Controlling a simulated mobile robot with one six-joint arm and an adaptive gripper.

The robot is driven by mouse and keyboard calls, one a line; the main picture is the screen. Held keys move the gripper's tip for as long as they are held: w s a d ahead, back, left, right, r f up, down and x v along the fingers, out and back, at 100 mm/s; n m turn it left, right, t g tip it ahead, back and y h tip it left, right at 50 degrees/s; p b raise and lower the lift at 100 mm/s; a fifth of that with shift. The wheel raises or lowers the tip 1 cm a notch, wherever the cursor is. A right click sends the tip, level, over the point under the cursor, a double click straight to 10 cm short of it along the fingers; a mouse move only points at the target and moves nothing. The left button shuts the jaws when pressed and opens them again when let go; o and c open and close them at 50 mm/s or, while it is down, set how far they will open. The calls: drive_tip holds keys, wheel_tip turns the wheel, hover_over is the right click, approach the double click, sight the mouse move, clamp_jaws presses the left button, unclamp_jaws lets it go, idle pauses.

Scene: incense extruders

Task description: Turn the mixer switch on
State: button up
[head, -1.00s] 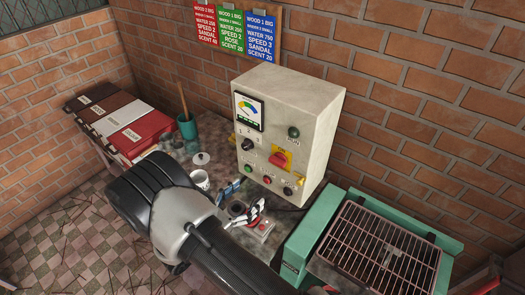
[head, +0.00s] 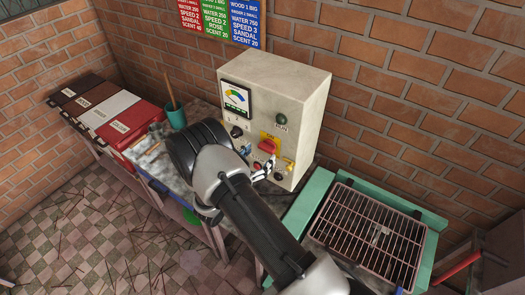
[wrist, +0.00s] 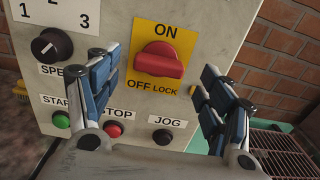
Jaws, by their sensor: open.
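The mixer switch is a red rotary knob (wrist: 160,60) on a yellow plate marked ON above and OFF LOCK below. Its grip lies roughly level in the wrist view. In the head view the red knob (head: 268,146) is on the front of the cream control box (head: 300,95). My gripper (wrist: 160,95) is open and empty, facing the panel. Its two blue-padded fingers are on either side of and below the knob, apart from it. In the head view my gripper (head: 255,165) is close to the lower panel, partly hidden by my arm.
A black speed knob (wrist: 52,45), green start button (wrist: 62,119), red stop button (wrist: 113,129) and black jog button (wrist: 162,137) surround the switch. A green-framed grill (head: 370,230) stands right of the box. Coloured boxes (head: 110,110) and a teal cup (head: 176,116) are left.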

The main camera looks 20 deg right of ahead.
sight(267, 147)
drive_tip(key=shift+x, duration=1.35)
drive_tip(key=shift+c, duration=0.3)
drive_tip(key=c, duration=1)
